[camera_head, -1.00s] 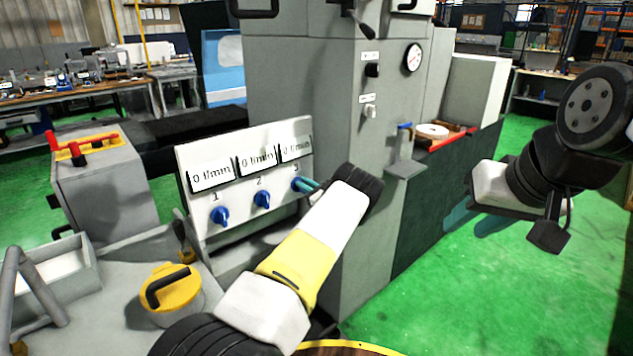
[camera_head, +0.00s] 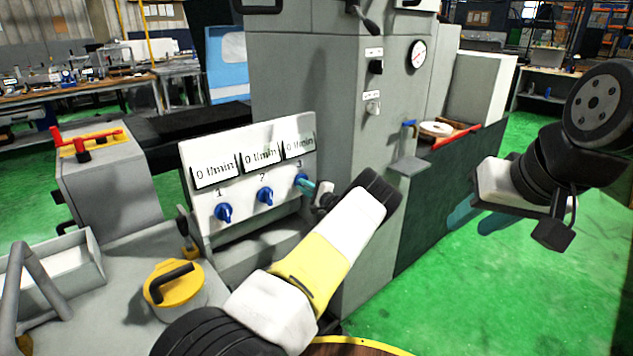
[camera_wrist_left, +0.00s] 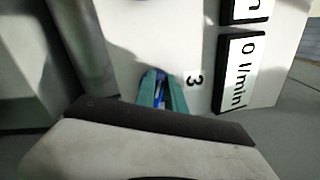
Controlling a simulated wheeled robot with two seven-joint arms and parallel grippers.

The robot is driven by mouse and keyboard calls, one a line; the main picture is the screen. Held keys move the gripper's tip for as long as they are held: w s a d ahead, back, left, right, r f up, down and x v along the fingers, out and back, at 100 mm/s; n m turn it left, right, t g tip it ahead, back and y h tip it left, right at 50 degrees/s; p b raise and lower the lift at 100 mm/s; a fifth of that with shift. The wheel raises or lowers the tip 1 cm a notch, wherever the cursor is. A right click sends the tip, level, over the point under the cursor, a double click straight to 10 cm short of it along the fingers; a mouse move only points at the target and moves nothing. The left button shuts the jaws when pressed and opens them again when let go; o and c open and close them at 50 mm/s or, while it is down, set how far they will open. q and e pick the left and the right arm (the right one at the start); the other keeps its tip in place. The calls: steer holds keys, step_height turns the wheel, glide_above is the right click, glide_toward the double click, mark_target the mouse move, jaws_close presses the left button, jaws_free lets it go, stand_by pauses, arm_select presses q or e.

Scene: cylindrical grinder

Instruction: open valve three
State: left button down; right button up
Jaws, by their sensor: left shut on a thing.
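The white valve panel (camera_head: 240,218) carries three blue valves numbered 1 to 3, each under a display reading 0 l/min. Valve three (camera_head: 301,180) is the rightmost, partly covered by my left gripper (camera_head: 309,184). The left gripper's teal fingers are shut on valve three's blue handle; in the left wrist view the blue handle (camera_wrist_left: 160,94) shows between the fingers beside the printed 3. Valve one (camera_head: 223,212) and valve two (camera_head: 265,195) stand free. My right gripper (camera_head: 473,218) hangs at the right, away from the panel; whether its teal fingers are open is unclear.
The grey machine column (camera_head: 310,95) with a gauge (camera_head: 418,54) stands right behind the panel. A yellow-lidded pot (camera_head: 174,284) and a grey tray (camera_head: 62,265) are at the front left. Green floor (camera_head: 440,300) is clear at the right.

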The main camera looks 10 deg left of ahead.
arm_select(q)
steer(key=shift+w+d+f+n, duration=0.25)
steer(key=shift+f+n, duration=0.35)
steer(key=shift+n, duration=2.8)
steer(key=shift+w+d+f+n, duration=0.25)
steer(key=shift+f+n, duration=0.4)
steer(key=shift+n, duration=2.75)
steer(key=shift+w+d+f+n, duration=0.25)
steer(key=shift+f+n, duration=0.35)
steer(key=shift+n, duration=2.8)
steer(key=c, duration=1.4)
jaws_free()
steer(key=v, duration=0.7)
steer(key=shift+s+d, duration=0.2)
steer(key=shift+d, duration=0.1)
